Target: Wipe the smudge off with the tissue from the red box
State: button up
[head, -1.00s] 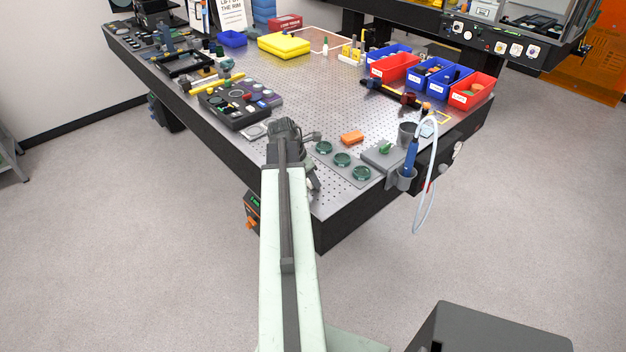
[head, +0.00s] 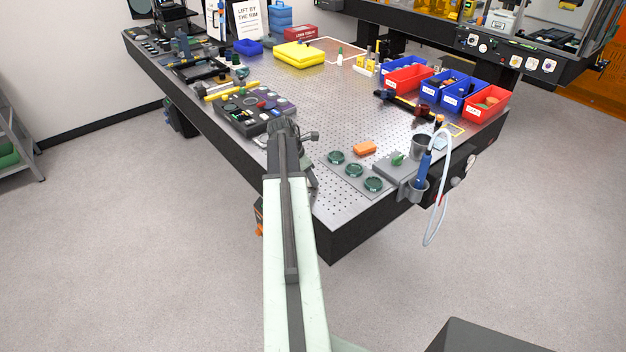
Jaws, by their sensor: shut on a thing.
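The red box (head: 300,33) with white lettering stands at the far back of the perforated metal bench (head: 345,110). My gripper (head: 292,145) is at the end of my outstretched arm, over the near left part of the bench. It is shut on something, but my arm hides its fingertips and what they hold. No tissue can be made out. No smudge can be made out either. A small light plate (head: 262,141) shows partly, just left of my gripper.
A black tray of parts (head: 243,122) lies left of my gripper. A hose (head: 447,180) hangs off the bench's right edge. Red and blue bins stand behind.

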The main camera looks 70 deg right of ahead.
aim_at(335, 199)
jog(key=shift+s+d, duration=0.1)
jog(key=shift+d, duration=0.15)
jog(key=shift+s+a, duration=0.45)
jog(key=shift+s, duration=0.35)
jog(key=shift+s+a, duration=0.45)
jog(key=shift+s, duration=0.35)
jog(key=shift+s+a, duration=0.3)
jog(key=shift+s, duration=0.35)
jog(key=shift+s+a, duration=0.3)
jog(key=shift+s, duration=0.3)
jog(key=shift+s+a, duration=0.3)
jog(key=shift+s, duration=0.35)
jog(key=shift+s+a+f, duration=0.1)
jog(key=shift+s+a, duration=0.4)
jog(key=shift+s, duration=0.35)
jog(key=shift+s+a, duration=0.45)
jog(key=shift+s, duration=0.4)
jog(key=shift+d, duration=0.1)
